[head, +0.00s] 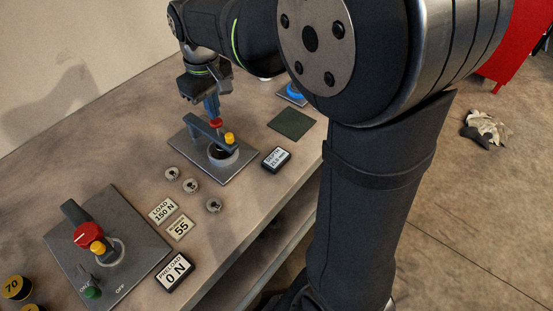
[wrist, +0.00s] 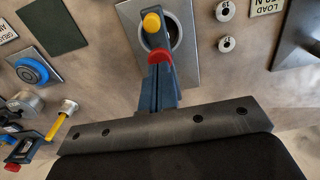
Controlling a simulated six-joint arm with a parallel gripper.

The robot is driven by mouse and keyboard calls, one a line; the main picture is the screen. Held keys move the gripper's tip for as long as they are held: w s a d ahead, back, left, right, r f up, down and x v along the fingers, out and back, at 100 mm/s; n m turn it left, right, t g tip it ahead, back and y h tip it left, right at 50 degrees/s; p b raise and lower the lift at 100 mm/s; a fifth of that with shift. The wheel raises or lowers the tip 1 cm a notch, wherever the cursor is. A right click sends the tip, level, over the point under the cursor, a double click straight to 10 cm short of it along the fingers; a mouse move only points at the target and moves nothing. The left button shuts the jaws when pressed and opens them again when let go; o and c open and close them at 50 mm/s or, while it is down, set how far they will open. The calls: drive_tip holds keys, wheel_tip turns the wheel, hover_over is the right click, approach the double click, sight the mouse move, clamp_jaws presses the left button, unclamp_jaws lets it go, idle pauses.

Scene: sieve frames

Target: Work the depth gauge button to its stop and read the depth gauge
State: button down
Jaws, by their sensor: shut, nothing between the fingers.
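The depth station is a grey metal plate (head: 240,176) with a dark bracket arm over a round ring. A red cap (head: 216,123) and a yellow cap (head: 229,138) sit on the bracket; the wrist view shows the red cap (wrist: 159,56) and yellow cap (wrist: 152,22) too. No label tells which is the depth gauge button. The depth display (head: 276,159) appears to read 25.0 mm, in very small digits. My gripper (head: 212,113) is shut and empty, pointing down, fingertips right at the red cap. I cannot tell whether they touch it.
A second plate (head: 130,262) with a red knob, a yellow cap and a green ON/OFF switch stands at front left, beside a PRELOAD 0 N display (head: 174,272). Several small round pieces and LOAD and number labels lie between. A green pad (head: 291,123) and blue button (head: 295,91) are behind.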

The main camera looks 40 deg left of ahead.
drive_tip(key=shift+r, duration=0.75)
drive_tip(key=shift+r, duration=0.1)
drive_tip(key=shift+r, duration=1.95)
drive_tip(key=shift+f, duration=3.55)
drive_tip(key=c, duration=2.2)
unclamp_jaws()
